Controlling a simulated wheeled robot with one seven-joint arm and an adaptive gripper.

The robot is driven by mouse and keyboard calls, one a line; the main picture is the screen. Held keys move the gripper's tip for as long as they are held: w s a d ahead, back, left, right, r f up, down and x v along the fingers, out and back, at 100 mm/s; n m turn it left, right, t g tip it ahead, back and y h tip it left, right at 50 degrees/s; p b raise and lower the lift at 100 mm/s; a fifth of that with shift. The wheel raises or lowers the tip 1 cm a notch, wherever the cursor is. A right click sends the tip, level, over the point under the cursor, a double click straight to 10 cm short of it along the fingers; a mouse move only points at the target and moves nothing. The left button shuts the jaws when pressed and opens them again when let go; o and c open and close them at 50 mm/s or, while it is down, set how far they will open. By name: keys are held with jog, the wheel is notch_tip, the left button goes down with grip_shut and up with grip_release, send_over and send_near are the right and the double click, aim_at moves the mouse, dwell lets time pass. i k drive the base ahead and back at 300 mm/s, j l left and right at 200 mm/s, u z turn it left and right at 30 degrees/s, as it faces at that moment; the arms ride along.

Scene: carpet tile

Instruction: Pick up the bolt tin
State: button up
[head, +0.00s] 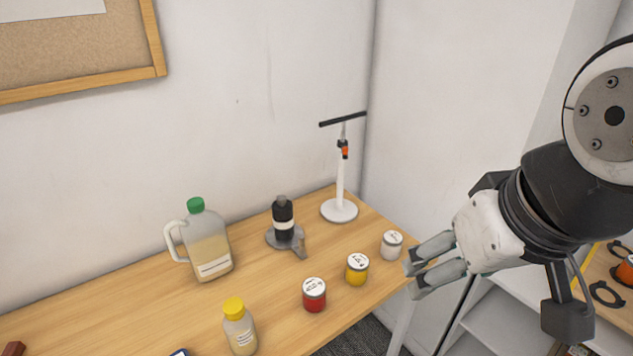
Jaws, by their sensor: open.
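Three small tins with white lids stand on the wooden table: a red tin (314,296), a yellow tin (357,270) and a white tin (392,245). The lids carry dark print too small to read, so I cannot tell which one is the bolt tin. My gripper (411,280) is open and empty, with its fingers pointing left. In the picture its fingertips are just right of and below the white tin, by the table's right edge, apart from the tins. All three tins are upright and in plain view.
The table (120,312) also bears a jug with a green cap (206,245), a dark bottle (283,218) on a grey holder, a yellow-capped bottle (240,332) and a white stand (340,208). Walls close off the back. White shelving (490,315) stands at right.

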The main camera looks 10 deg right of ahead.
aim_at(357, 264)
jog(key=i+j+z, duration=0.1)
jog(key=j+z, duration=0.15)
jog(key=z, duration=0.15)
jog(key=j+z, duration=0.4)
jog(key=i+l, duration=0.05)
jog(key=l, duration=0.05)
